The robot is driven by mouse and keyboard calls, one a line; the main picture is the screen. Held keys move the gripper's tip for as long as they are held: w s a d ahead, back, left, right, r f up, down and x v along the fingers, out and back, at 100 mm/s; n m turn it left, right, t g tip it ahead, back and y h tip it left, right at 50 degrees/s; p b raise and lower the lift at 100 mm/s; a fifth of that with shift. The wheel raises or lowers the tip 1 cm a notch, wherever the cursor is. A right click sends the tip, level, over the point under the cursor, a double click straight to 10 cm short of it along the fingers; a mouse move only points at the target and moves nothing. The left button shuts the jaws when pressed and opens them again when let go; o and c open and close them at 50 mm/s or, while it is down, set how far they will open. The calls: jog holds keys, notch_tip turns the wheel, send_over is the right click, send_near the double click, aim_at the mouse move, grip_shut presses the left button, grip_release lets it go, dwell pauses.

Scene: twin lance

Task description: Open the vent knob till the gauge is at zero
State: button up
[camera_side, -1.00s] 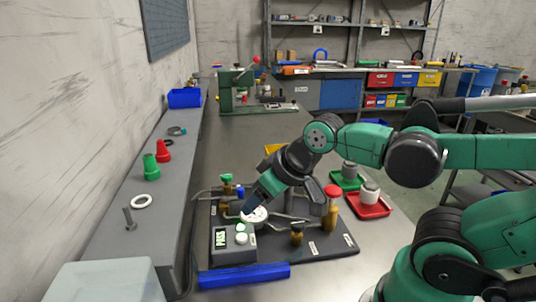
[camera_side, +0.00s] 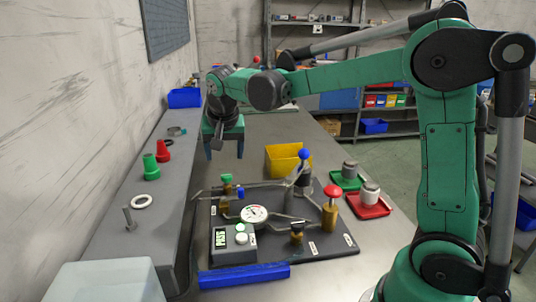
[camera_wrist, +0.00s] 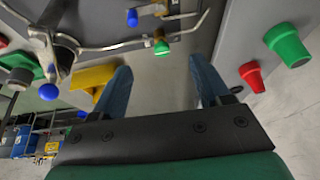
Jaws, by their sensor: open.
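A dark test board (camera_side: 330,244) on the bench carries pipes, valves and a round white gauge (camera_side: 255,214); its needle is too small to read. Its knobs are a green knob (camera_side: 227,178), a small blue knob (camera_side: 241,193), a tall blue-topped knob (camera_side: 304,155), a red knob (camera_side: 332,191) and a brass fitting (camera_side: 297,230). I cannot tell which is the vent knob. My gripper (camera_side: 224,153) is open and empty, pointing down behind the board. In the wrist view my gripper (camera_wrist: 160,68) has its fingers apart, with the green knob (camera_wrist: 161,47) beyond them.
A lit display box (camera_side: 232,243) stands at the board's front, with a blue bar (camera_side: 244,276) before it. A yellow bin (camera_side: 286,159) is behind the board; red (camera_side: 368,207) and green (camera_side: 346,181) trays sit right.

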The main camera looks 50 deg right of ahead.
aim_at(226, 175)
jog(key=w+d+f+m, duration=0.1)
jog(key=w+d+f, duration=0.1)
jog(key=f, duration=0.1)
jog(key=w+d+f+m+g+h, duration=0.1)
jog(key=w+f+m, duration=0.1)
jog(key=f, duration=0.2)
jog(key=w+d+f+m, duration=0.1)
jog(key=w+d+f, duration=0.1)
jog(key=f, duration=0.1)
jog(key=shift+w+d+f+m+g, duration=0.15)
jog(key=shift+d+m+g, duration=0.15)
jog(key=shift+g, duration=0.1)
grip_shut()
